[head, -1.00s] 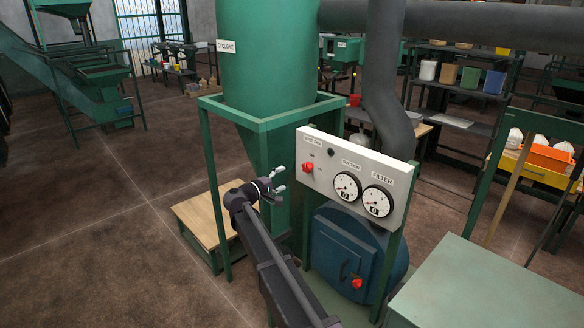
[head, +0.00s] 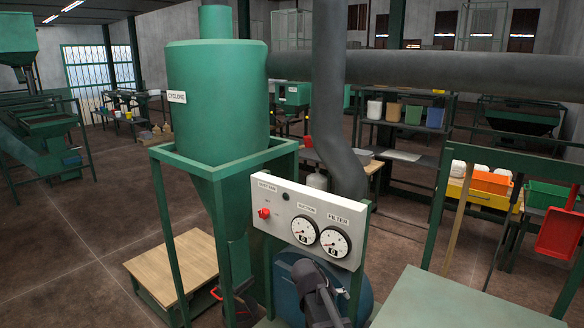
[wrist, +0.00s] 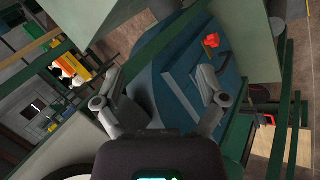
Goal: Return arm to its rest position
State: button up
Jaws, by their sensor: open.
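My arm (head: 318,290) shows at the bottom of the head view, in front of the blue drum (head: 287,272). My gripper's fingers cannot be made out there. In the wrist view my gripper (wrist: 160,72) is open with nothing between its fingers. Its two grey fingers are spread wide, with the blue drum (wrist: 172,88) beyond them. A red knob (wrist: 211,41) on the drum shows near the right finger. I cannot tell the gap between the fingers and the drum.
A white gauge panel (head: 283,211) stands above the drum. A pale green surface (head: 450,300) lies at the lower right. Open floor (head: 70,260) is at the left.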

jog(key=s+d+f+m+g+y, duration=0.1)
jog(key=s+d+y, duration=0.1)
jog(key=s, duration=0.5)
jog(key=s+d+f+m+g+y, duration=0.1)
jog(key=s+y, duration=0.3)
jog(key=s, duration=0.4)
jog(key=shift+d+f+m+g, duration=0.4)
jog(key=shift+d+f+m, duration=0.1)
jog(key=shift+f, duration=0.1)
dwell(0.5)
jog(key=c, duration=0.5)
jog(key=shift+d, duration=0.1)
